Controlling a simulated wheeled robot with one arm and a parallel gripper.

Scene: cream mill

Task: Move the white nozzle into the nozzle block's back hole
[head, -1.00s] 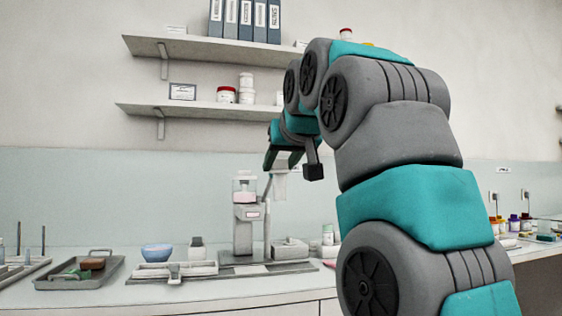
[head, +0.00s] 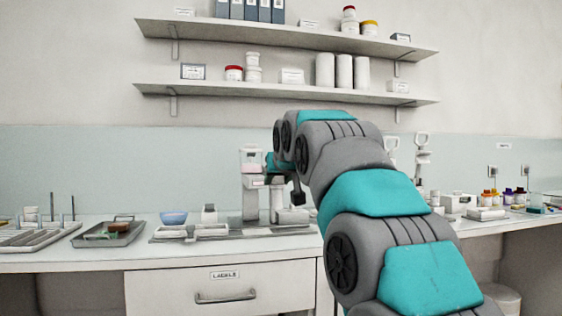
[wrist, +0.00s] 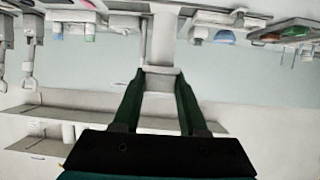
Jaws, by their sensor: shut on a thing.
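My gripper (wrist: 161,72) is shut on a tall white piece (wrist: 163,35), held near its upper end between the two dark green fingers. In the head view this piece (head: 277,203) hangs upright just right of the grey mill (head: 250,205). It is too small there to tell whether its lower end touches anything, or to be sure that it is the white nozzle. In the head view my arm hides much of the gripper. I cannot clearly make out the nozzle block or its back hole.
A low white box (head: 293,216) stands right of the mill. Two shelves (head: 285,95) hang above. The counter's front strip is clear.

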